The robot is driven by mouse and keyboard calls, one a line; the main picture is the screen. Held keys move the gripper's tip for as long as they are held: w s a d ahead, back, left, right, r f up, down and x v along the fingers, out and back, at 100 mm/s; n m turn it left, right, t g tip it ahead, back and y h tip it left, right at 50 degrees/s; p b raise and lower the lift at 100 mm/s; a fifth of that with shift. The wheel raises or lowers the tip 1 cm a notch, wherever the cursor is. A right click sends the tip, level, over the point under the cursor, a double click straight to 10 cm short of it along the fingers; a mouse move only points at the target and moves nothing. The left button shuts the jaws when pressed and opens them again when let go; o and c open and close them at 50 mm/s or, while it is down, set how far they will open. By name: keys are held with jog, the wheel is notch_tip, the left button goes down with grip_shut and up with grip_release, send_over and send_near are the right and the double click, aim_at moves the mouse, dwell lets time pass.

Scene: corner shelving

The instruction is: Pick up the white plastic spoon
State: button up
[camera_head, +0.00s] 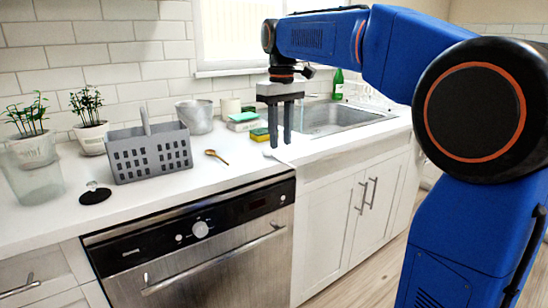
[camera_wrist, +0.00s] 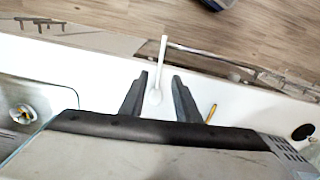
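The white plastic spoon (camera_head: 278,156) lies on the white counter near its front edge, left of the sink, hard to make out against the white top. In the wrist view the spoon (camera_wrist: 162,62) shows with its bowl between my fingers and its handle pointing up the picture, towards the counter's front edge. My gripper (camera_head: 280,143) points down over the spoon, and its fingers are apart, one on each side of the bowl in the wrist view (camera_wrist: 160,77). Nothing is held. I cannot tell the exact height of the fingertips above the counter.
A wooden spoon (camera_head: 217,156) lies to the left. A yellow-green sponge (camera_head: 259,135), a metal bucket (camera_head: 195,116) and a grey basket (camera_head: 150,157) stand farther back or left. The sink (camera_head: 335,118) with a green bottle (camera_head: 338,84) behind it is to the right.

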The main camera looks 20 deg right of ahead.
aim_at(279, 159)
jog(key=f, duration=0.4)
jog(key=shift+w+a+f, duration=0.1)
jog(key=shift+w+f, duration=0.25)
jog(key=shift+f, duration=0.05)
jog(key=shift+c, duration=0.3)
grip_shut()
jog(key=shift+r, duration=0.15)
